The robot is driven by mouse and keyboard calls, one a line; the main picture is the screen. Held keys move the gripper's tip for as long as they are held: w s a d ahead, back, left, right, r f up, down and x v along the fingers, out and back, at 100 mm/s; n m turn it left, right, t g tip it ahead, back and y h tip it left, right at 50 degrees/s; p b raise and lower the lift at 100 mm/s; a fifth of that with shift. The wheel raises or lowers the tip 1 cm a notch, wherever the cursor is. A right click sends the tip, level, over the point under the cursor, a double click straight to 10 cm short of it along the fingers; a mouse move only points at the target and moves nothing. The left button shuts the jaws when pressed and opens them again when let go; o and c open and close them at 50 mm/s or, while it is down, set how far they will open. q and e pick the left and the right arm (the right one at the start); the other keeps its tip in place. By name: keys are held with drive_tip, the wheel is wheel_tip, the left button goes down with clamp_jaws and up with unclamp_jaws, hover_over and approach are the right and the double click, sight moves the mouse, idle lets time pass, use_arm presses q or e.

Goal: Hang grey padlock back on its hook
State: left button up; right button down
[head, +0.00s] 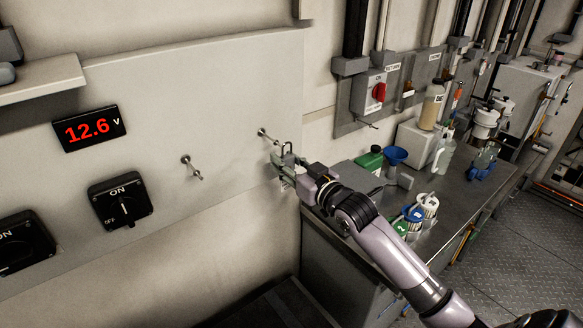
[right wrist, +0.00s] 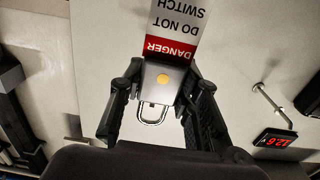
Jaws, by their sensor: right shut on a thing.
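The grey padlock (right wrist: 165,82) is between the fingers of my right gripper (right wrist: 162,78), which is shut on its body. Its body has an orange round spot. Its metal shackle (right wrist: 152,113) points up in the head view, where it shows above the fingers. A red and white danger tag (right wrist: 172,47) hangs from the padlock's other end. In the head view my right gripper (head: 284,165) is close to the pale wall panel, just below and right of the right hook (head: 268,137). The shackle looks apart from that hook. A second hook (head: 192,168) is further left, empty. My left gripper is not in view.
A red 12.6 V display (head: 89,129) and black ON/OFF switches (head: 120,202) are on the panel's left. A metal counter (head: 445,190) at right carries a blue funnel (head: 396,156), bottles and jars. The panel around the hooks is clear.

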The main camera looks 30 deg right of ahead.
drive_tip(key=w, duration=0.2)
drive_tip(key=w+f+b, duration=0.1)
drive_tip(key=shift+w+a, duration=0.1)
drive_tip(key=shift+a, duration=0.15)
idle(0.8)
drive_tip(key=c, duration=1.1)
unclamp_jaws()
drive_tip(key=shift+f, duration=0.1)
